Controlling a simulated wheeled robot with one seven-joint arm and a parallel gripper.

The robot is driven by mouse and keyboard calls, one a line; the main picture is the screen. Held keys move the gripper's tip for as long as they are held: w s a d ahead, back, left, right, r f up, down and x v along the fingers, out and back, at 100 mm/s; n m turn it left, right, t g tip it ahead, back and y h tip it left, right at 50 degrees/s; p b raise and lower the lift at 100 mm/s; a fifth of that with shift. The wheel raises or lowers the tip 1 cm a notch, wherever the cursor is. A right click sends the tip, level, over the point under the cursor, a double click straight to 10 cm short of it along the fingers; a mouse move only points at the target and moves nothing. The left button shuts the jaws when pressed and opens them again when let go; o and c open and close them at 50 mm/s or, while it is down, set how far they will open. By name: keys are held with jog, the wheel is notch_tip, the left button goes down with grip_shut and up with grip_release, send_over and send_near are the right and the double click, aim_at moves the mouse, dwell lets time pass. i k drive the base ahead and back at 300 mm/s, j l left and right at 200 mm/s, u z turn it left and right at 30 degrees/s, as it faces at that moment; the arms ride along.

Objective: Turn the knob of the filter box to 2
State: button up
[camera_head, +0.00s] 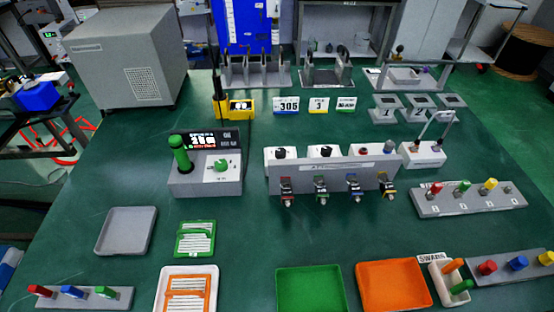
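No label that I can read names the filter box, so I cannot tell which box it is. Three small white boxes with knobs stand in a row behind a grey panel (335,176): a left box with a black knob (280,153), a middle box with a black knob (326,151), and a right box with a red knob (363,151). A grey unit (205,182) to the left has a lit display (203,141), a green upright handle (180,153) and a green knob (221,165). The knob settings are too small to read. My gripper is not in view.
Colored connectors hang on the panel's front. A green tray (310,290) and an orange tray (393,284) lie at the front. Plug racks stand at the right (468,203) and front left (85,299). A large grey cabinet (130,60) stands back left. Green table shows between.

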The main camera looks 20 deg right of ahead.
aim_at(279, 152)
jog(key=l+u, duration=0.25)
jog(key=l, duration=0.4)
jog(key=l+u, duration=0.25)
jog(key=l, duration=0.4)
jog(key=i+j+u, duration=0.45)
jog(key=i+u, duration=0.2)
jog(key=i, duration=0.3)
